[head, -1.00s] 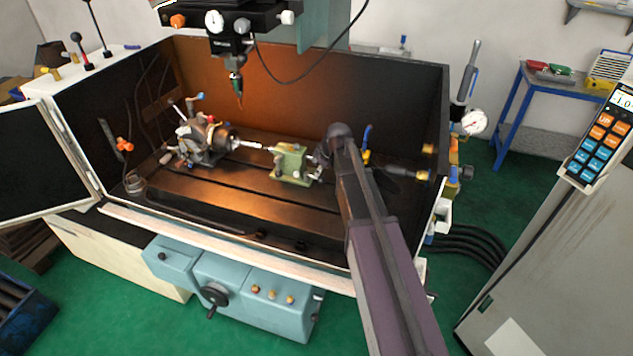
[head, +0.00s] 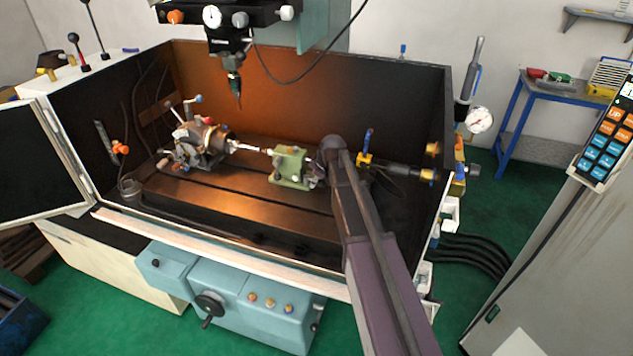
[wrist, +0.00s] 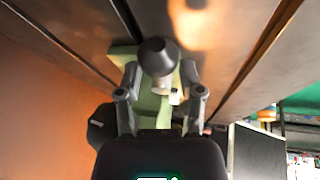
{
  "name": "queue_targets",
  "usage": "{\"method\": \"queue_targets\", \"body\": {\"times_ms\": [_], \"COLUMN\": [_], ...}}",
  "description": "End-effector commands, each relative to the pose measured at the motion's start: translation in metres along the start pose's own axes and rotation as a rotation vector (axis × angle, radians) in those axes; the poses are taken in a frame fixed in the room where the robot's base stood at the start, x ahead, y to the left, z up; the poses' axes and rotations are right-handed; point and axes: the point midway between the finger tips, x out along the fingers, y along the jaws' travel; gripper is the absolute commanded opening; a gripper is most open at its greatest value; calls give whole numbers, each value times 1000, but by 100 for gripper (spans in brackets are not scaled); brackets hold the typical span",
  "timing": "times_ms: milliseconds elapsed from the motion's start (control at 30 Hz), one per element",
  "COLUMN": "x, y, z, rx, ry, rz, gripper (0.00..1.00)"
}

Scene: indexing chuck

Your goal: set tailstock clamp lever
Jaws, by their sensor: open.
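The green tailstock (head: 288,168) stands on the machine table, right of the indexing chuck (head: 200,143). In the wrist view its green body (wrist: 124,58) shows behind and between my fingers. A dark grey rounded knob (wrist: 157,56) on a pale stem stands in front of that body; I cannot tell for sure that it is the clamp lever. My gripper (wrist: 160,76) is open, with one finger on each side below the knob. Contact cannot be made out. In the head view my gripper is mostly hidden by my arm, close to the tailstock's right side.
A spindle head with a pointed tool (head: 235,85) hangs above the table. The enclosure's front edge (head: 220,250) runs below my arm. The table front is mostly clear.

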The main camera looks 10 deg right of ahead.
Motion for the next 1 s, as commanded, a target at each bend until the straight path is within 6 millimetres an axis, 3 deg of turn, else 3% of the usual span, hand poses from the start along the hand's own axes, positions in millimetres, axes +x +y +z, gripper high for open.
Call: {"method": "queue_targets", "body": {"times_ms": [167, 333, 367, 1000], "x": [0, 0, 0, -4], "y": [0, 0, 0, 7], "z": [0, 0, 0, 13], "rx": [0, 0, 0, 53], "ry": [0, 0, 0, -17], "rz": [0, 0, 0, 23], "gripper": [50, 2, 0, 0]}}
